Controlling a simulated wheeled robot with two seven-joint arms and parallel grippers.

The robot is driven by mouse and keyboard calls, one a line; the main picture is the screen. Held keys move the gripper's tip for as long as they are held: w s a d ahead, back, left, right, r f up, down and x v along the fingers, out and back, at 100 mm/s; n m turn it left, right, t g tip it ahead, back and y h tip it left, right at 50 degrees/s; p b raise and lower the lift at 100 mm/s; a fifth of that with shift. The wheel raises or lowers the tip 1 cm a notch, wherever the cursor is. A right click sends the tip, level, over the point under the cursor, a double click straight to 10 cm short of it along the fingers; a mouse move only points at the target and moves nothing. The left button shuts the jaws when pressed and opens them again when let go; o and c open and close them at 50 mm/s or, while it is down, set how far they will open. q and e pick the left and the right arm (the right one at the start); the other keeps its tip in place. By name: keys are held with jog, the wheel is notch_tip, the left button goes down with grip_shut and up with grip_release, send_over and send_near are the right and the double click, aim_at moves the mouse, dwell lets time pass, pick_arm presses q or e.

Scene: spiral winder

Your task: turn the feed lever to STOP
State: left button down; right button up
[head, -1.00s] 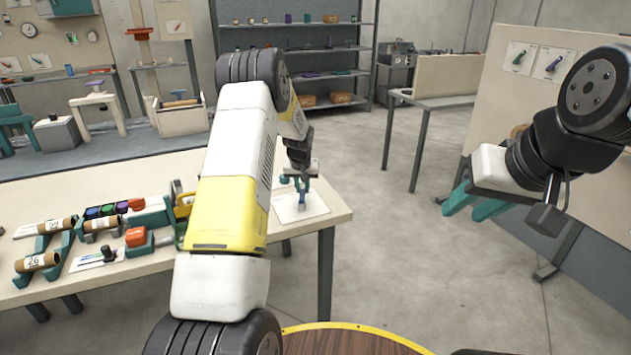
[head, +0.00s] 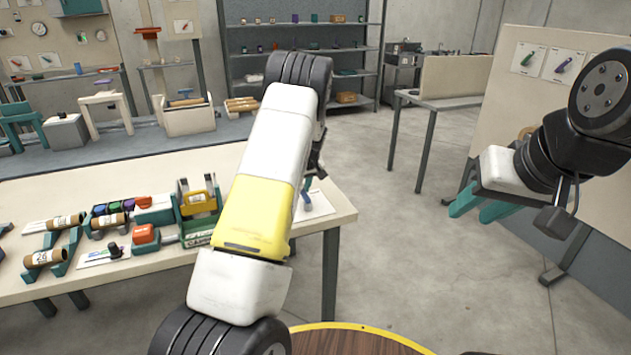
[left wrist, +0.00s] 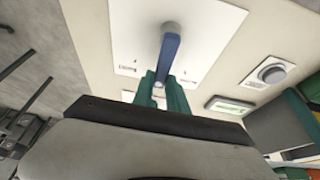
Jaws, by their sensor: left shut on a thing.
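The feed lever (left wrist: 169,54) is a blue bar on a round grey pivot, mounted on a white plate (left wrist: 205,35). In the left wrist view it runs from the pivot down toward my left gripper (left wrist: 162,88), whose green fingers are shut on its free end. Small marks on the plate, either side of the lever, are too small to read. In the head view, part of the blue lever (head: 307,186) shows at the table's right end; my left forearm hides the left gripper. My right gripper (head: 468,216) hangs open and empty at the right, clear of the table.
On the table (head: 270,250), left of my arm, stand a yellow-handled box (head: 197,200), an orange block (head: 144,234) and cardboard rolls (head: 45,258). In the left wrist view a round grey knob (left wrist: 272,73) sits right of the plate. Open floor lies right of the table.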

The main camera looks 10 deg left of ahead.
aim_at(306, 195)
pick_arm(q)
jog(key=c, duration=1.3)
grip_release()
jog(key=v, duration=0.7)
jog(key=shift+s+d+r, duration=0.1)
jog(key=shift+r, duration=0.3)
